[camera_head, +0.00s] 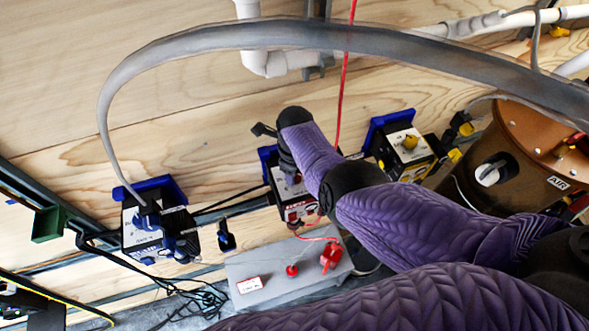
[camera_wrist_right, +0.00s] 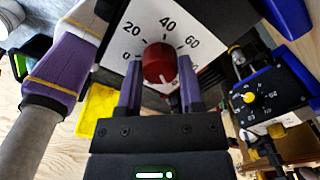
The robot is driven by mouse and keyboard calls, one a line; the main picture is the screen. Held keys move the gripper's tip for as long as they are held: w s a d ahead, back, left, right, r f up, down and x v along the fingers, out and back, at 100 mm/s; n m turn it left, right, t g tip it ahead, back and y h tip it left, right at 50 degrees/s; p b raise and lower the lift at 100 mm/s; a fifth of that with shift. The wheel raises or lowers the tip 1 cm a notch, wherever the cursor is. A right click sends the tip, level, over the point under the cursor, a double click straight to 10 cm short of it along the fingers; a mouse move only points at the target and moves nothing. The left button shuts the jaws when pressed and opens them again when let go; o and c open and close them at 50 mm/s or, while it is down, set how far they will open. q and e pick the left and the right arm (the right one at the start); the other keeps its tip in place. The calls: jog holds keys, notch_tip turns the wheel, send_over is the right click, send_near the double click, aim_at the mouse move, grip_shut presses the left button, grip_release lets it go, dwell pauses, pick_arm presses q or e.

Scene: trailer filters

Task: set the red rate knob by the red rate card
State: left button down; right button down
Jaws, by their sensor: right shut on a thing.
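The red rate knob (camera_wrist_right: 158,63) sits on a white dial plate marked 0, 20, 40 and 60 in the right wrist view. My right gripper (camera_wrist_right: 160,75) is shut on it, one purple finger on each side. A small pale mark shows on the knob's lower edge; its exact reading is unclear. In the head view my right arm reaches to the red-labelled pump box (camera_head: 299,210), and its wrist hides the knob. A white card with red print (camera_head: 249,285), likely the red rate card, lies on a grey box; its text is too small to read. My left gripper is not in view.
A blue-marked pump (camera_head: 143,232) stands at left and a yellow-knobbed pump (camera_head: 407,146) at right. The grey box (camera_head: 275,268) carries red fittings. A thick grey hose (camera_head: 250,36) arches above my arm. A brown tank (camera_head: 500,150) stands at right.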

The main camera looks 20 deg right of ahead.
dwell(0.4)
jog(key=shift+c, duration=1.2)
grip_release()
notch_tip(320, 180, up, 10)
jog(key=p, duration=0.4)
jog(key=shift+p, duration=0.4)
